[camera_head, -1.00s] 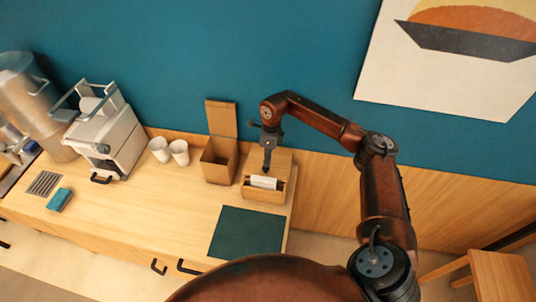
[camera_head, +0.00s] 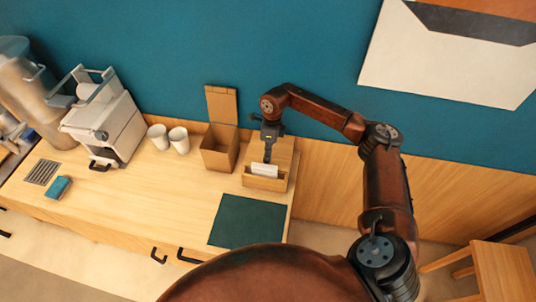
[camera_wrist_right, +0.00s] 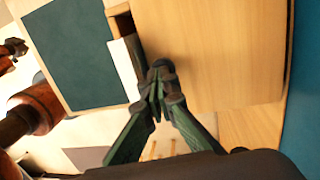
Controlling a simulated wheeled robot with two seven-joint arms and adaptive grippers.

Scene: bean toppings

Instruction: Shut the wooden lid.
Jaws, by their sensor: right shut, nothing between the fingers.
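A brown box (camera_head: 219,157) stands open on the counter against the back wall. Its flat lid (camera_head: 221,104) stands upright at the rear. To its right is a light wooden box (camera_head: 264,183) with a white item (camera_head: 265,170) in its front slot. My right gripper (camera_head: 267,160) points down over this wooden box, shut and empty. In the right wrist view its closed fingertips (camera_wrist_right: 158,68) are beside the white item (camera_wrist_right: 126,68) and over the edge of a broad wooden panel (camera_wrist_right: 215,50). I cannot tell whether they touch. My left gripper is not in view.
Two white cups (camera_head: 168,139) stand left of the brown box. Farther left are a white machine (camera_head: 105,125) and a blue block (camera_head: 57,188). A dark green mat (camera_head: 247,220) lies in front of the wooden box. The counter's middle is clear.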

